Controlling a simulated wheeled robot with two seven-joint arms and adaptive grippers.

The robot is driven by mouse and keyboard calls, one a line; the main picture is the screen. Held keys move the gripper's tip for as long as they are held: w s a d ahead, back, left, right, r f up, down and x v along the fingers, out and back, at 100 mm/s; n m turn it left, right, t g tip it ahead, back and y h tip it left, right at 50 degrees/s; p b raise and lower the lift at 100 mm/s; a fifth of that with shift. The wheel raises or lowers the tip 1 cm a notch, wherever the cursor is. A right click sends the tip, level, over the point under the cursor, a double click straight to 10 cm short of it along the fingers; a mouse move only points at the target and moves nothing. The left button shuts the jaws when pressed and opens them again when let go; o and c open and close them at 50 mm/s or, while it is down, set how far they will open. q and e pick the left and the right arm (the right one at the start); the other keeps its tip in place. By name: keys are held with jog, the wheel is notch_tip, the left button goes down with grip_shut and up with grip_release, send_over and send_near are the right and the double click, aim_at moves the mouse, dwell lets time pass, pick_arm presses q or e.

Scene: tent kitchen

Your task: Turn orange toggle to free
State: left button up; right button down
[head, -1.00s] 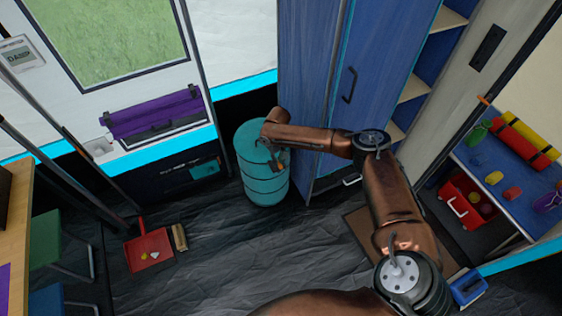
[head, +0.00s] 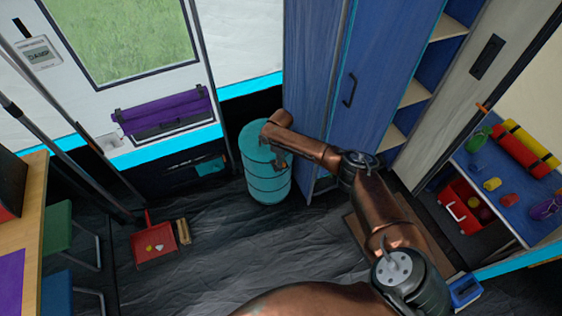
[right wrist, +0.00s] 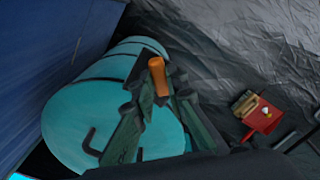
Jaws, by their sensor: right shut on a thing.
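An orange toggle (right wrist: 157,78) shows as a short upright piece between the fingertips of my right gripper (right wrist: 153,92) in the right wrist view. My right gripper is shut on it. The toggle's lower part and its mounting are hidden by the fingers. Behind them is the teal barrel (right wrist: 75,115), with a dark bent handle on its near face. In the head view, my right gripper (head: 281,163) is at the barrel (head: 268,185), and the toggle in its jaws cannot be made out. My left gripper is not in view.
A tall blue cabinet (head: 378,75) stands right of the barrel. A red dustpan (head: 154,246) lies on the dark floor to the left. Another small orange piece (head: 482,108) is on the grey panel's edge. A shelf (head: 535,225) with several colourful items stands at right.

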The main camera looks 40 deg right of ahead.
jog(key=n, duration=0.6)
jog(key=shift+a+f, duration=0.1)
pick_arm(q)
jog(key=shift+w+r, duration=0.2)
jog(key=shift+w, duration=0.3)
pick_arm(e)
jog(key=shift+n, duration=1.3)
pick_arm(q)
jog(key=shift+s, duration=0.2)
pick_arm(e)
jog(key=shift+n, duration=0.3)
jog(key=c, duration=1.9)
grip_release()
jog(key=shift+c, duration=0.2)
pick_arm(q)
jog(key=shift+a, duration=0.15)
pick_arm(e)
notch_tip(320, 180, up, 12)
